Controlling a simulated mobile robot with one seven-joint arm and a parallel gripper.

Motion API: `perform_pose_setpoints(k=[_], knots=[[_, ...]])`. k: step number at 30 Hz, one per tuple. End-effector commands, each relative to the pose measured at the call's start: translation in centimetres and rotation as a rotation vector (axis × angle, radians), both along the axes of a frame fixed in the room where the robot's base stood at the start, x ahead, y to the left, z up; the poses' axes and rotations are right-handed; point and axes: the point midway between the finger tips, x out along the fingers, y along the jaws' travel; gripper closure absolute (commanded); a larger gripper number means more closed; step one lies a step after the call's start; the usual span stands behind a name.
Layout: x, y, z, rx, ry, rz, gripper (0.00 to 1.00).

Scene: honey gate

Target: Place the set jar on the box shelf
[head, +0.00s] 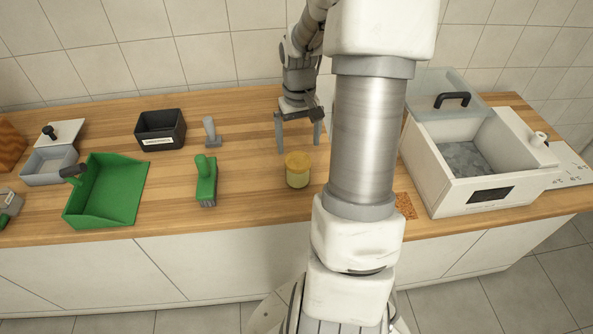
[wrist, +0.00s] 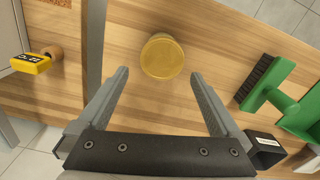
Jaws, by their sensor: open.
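A jar (head: 298,172) with a golden lid stands upright on the wooden counter, left of my arm. From above, its round lid (wrist: 161,57) shows in the wrist view, just past my fingertips. My gripper (head: 299,143) is open and empty, pointing down over the counter behind the jar. In the wrist view, my gripper (wrist: 159,75) has its fingers spread, with the jar ahead of the gap and not between them. A white box (head: 440,185) with a clear, black-handled lid and grey contents stands at the right. I cannot make out a shelf in it.
A green brush (head: 206,183), green dustpan (head: 108,195), black bin (head: 160,131), grey-handled tool (head: 211,132) and grey tray (head: 48,163) stand on the left. A yellow display device (wrist: 30,64) shows in the wrist view. Counter (head: 255,200) around the jar is clear.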

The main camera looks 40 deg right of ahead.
Motion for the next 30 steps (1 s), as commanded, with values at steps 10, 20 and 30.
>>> perform_pose_setpoints(k=[10,20,30], knots=[[0.0,0.1,-5.0,0.0,-0.001,0.001,0.0],[-0.4,0.6,-9.1,0.001,0.001,0.001,0.0],[-0.3,0.5,-10.3,-0.002,-0.002,0.0,0.0]])
